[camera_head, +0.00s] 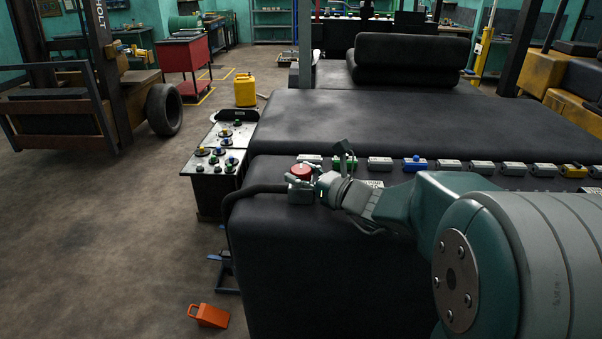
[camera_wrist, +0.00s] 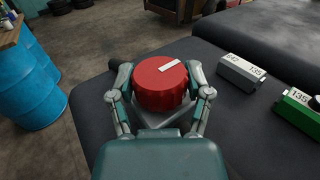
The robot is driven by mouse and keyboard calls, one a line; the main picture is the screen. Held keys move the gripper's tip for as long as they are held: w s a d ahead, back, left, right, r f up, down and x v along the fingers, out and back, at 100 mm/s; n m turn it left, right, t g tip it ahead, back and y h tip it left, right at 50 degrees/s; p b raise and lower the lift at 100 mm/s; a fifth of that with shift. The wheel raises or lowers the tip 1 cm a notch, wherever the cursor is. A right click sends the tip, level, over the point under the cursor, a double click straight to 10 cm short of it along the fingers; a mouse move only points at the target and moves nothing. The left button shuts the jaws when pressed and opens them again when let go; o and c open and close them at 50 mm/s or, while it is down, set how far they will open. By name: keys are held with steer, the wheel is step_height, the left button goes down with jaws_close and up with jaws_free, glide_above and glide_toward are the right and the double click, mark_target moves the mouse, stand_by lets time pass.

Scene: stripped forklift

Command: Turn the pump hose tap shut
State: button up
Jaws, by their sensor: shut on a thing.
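The pump hose tap shows in the wrist view as a round red ribbed knob (camera_wrist: 163,84) with a white bar mark on top, pointing up to the right. It sits on a grey metal base (camera_wrist: 160,114). My gripper (camera_wrist: 161,90) has one finger on each side of the knob and is shut on it. In the head view the red knob (camera_head: 301,170) is at the corner of the black padded block, with my gripper (camera_head: 313,180) at its right side. A dark hose (camera_head: 250,191) runs left from the tap's base and bends down. The fingertips' contact points are partly hidden.
A row of small labelled boxes, including a grey one (camera_wrist: 245,72) and a green one (camera_wrist: 298,112), lies on the black block (camera_head: 320,265) right of the tap. A panel with knobs (camera_head: 217,160) stands to the left. An orange wedge (camera_head: 208,315) lies on the floor.

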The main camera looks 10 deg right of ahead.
steer(key=shift+m+t+h, duration=0.8)
steer(key=shift+m+h, duration=0.2)
steer(key=shift+h, duration=0.4)
steer(key=o, duration=1.1)
steer(key=shift+o, duration=0.2)
steer(key=v, duration=1.2)
